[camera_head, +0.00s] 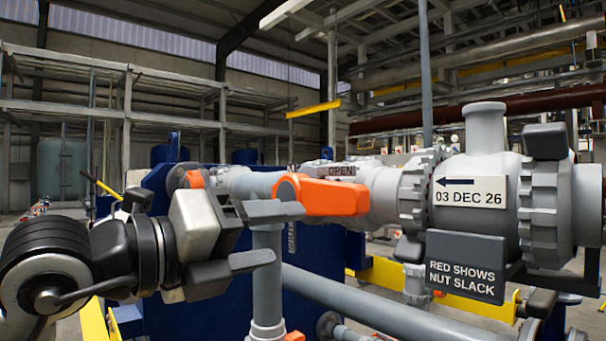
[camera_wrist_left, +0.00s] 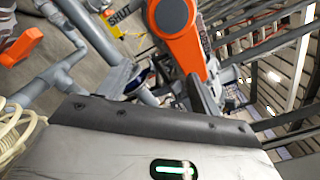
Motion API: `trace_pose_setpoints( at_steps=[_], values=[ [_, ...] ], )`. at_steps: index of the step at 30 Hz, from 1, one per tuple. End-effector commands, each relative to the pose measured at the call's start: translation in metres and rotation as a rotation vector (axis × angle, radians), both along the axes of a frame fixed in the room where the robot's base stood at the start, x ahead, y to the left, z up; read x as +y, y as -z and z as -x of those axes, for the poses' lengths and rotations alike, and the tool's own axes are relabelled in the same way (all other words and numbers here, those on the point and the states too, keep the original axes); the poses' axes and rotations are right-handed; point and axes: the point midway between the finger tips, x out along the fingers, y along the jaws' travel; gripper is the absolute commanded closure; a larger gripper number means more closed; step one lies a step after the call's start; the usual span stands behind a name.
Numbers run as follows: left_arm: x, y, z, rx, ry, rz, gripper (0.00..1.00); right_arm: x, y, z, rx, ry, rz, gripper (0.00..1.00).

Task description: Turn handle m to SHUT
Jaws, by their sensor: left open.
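An orange handle (camera_head: 325,194) sits on the grey pipework in the middle of the head view, lying roughly level along the pipe. An OPEN label (camera_head: 342,170) is just above it. The handle also shows in the left wrist view (camera_wrist_left: 184,48), with a grey round hub at its top. A yellow-edged SHUT label (camera_wrist_left: 119,14) is to its left there. My left gripper (camera_head: 288,233) is open and empty at the handle's left end. Its upper finger overlaps that end in the picture; I cannot tell whether they touch. A letter identifying the handle is not readable. My right gripper is not in view.
A grey valve body with a date plate (camera_head: 469,192) and a dark sign (camera_head: 465,266) stands at the right. A grey vertical pipe (camera_head: 267,280) is below the gripper. Another orange handle (camera_wrist_left: 22,46) shows at the left of the left wrist view.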

Motion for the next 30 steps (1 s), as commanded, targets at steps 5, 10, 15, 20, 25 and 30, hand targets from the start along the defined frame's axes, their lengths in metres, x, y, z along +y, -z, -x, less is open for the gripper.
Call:
trace_pose_setpoints(
  at_steps=[5,10,15,20,25,30],
  values=[
    [-0.005,-0.032,0.007,0.288,0.001,0.211,0.36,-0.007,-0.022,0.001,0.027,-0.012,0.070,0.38],
    [-0.009,-0.050,0.013,0.570,-0.001,0.415,0.36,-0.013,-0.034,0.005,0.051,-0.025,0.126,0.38],
    [-0.039,-0.042,-0.008,0.602,0.000,0.437,0.36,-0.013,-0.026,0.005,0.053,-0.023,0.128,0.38],
    [-0.059,-0.041,-0.023,0.601,-0.001,0.436,0.36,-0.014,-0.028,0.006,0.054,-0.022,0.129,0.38],
    [-0.069,-0.041,-0.030,0.596,-0.002,0.433,0.36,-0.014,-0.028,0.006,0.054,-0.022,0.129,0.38],
    [-0.070,-0.040,-0.032,0.595,-0.001,0.433,0.36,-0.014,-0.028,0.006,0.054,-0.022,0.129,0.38]
  ],
)
